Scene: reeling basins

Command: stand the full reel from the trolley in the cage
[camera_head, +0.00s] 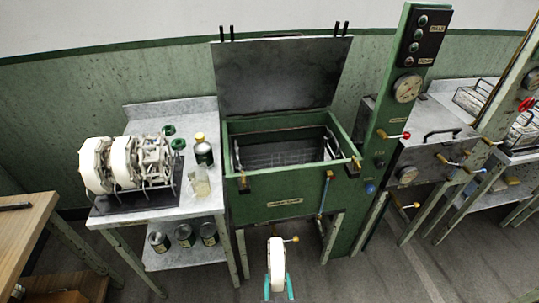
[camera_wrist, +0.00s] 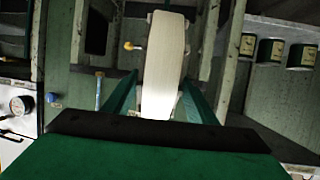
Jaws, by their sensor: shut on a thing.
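My gripper (camera_head: 278,287) is shut on a full white reel (camera_head: 277,258), held upright in front of the green basin, below its front edge. In the wrist view the reel (camera_wrist: 163,62) sits between my two green fingers (camera_wrist: 160,100). The green basin (camera_head: 283,212) has its dark lid (camera_head: 283,75) raised. A wire cage (camera_head: 280,160) shows inside it; its floor is dim and I see no reel in it. More white reels (camera_head: 95,165) and bare-looking reels (camera_head: 153,158) stand on a dark rack on the grey metal stand at left.
Bottles (camera_head: 203,152) and green cups stand on the grey stand (camera_head: 195,210), with several cans on its lower shelf. A green post (camera_head: 385,130) with gauge and valves rises right of the basin. A wooden table (camera_head: 25,220) is at far left. A pipe runs down the basin front.

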